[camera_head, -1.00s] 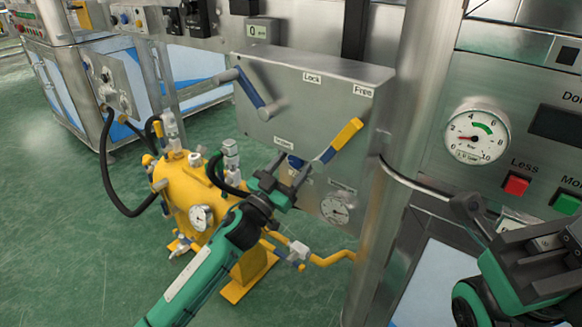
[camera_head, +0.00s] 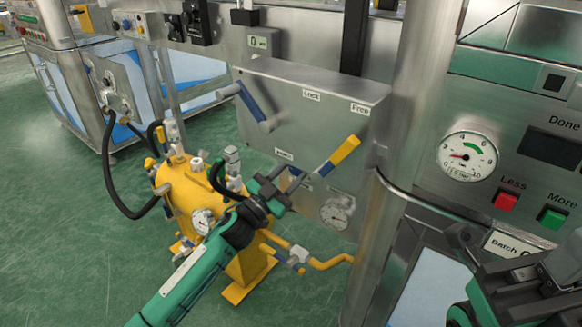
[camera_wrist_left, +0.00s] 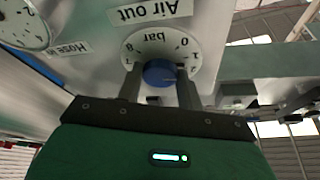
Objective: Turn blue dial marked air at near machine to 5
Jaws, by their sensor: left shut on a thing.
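The blue dial (camera_wrist_left: 160,73) sits at the middle of a round white scale (camera_wrist_left: 187,45) marked "bar", beneath an upside-down "Air out" label (camera_wrist_left: 127,14) in the left wrist view. The scale's figures are partly covered, so I cannot tell the exact setting. My left gripper (camera_wrist_left: 158,88) is shut on the dial, one finger on each side. In the head view my left gripper (camera_head: 290,186) is at the steel panel (camera_head: 300,125) and mostly hides the dial. My right gripper (camera_head: 515,258) is at the lower right, partly out of frame, its fingers apart and empty.
A yellow-and-blue lever (camera_head: 338,156) stands close right of my left gripper. A blue-grey lever (camera_head: 250,103) is above left. A gauge (camera_head: 337,212) is just below right. A yellow tank (camera_head: 188,192) stands left. A steel column (camera_head: 391,150) divides the panel from the button panel.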

